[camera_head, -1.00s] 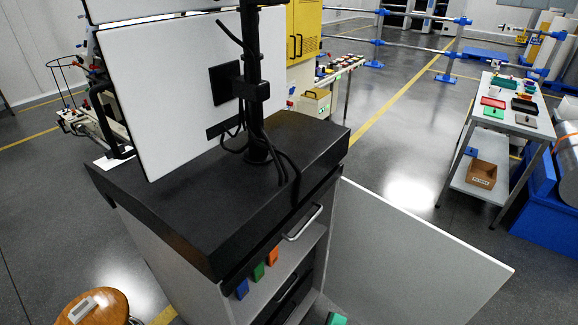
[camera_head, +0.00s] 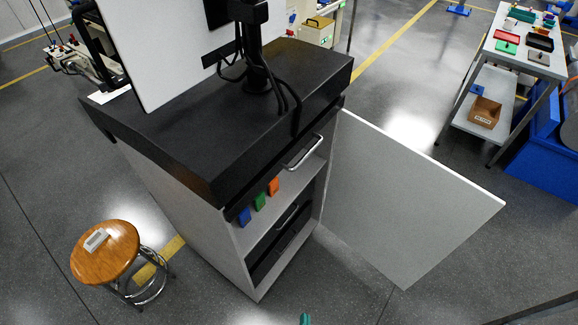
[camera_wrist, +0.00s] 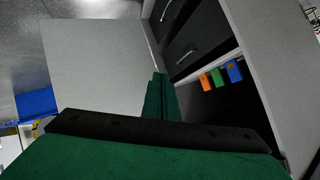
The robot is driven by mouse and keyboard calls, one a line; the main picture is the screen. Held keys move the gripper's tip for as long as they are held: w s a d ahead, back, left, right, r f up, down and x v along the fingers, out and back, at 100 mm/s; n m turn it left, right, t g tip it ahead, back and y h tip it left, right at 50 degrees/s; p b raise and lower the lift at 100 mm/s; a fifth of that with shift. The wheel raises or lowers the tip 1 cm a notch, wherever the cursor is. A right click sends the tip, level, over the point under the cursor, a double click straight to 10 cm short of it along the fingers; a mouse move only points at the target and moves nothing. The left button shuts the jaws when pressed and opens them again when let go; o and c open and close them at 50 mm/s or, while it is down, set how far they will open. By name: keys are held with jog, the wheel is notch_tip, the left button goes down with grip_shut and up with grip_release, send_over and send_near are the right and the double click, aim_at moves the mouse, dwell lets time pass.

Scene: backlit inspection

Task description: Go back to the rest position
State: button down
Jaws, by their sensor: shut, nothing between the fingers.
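My gripper (camera_wrist: 159,85) shows in the wrist view as green fingers closed together, with nothing between them. A dark bar and a broad green part of it fill the lower part of that view. In the head view only a small green tip (camera_head: 305,319) of it shows at the bottom edge; the rest is out of frame. It is in front of the open cabinet (camera_head: 190,185), apart from it as far as I can tell.
The cabinet's white door (camera_head: 405,200) stands wide open to the right. Blue, green and orange pieces (camera_head: 259,201) sit at the shelf front, above dark drawers. A wooden stool (camera_head: 105,262) bearing a small grey object stands left. A table (camera_head: 487,100) with trays stands right.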

jog(key=s+a+r+n+t, duration=0.1)
jog(key=s+a+r+n, duration=0.1)
jog(key=r, duration=0.6)
jog(key=s+a+r+n+t+y, duration=0.1)
jog(key=s+a+r+n+t, duration=0.1)
jog(key=s+r+n, duration=0.3)
notch_tip(320, 180, up, 4)
jog(key=shift+s+a+t, duration=0.3)
jog(key=shift+s, duration=0.1)
jog(key=shift+a, duration=0.1)
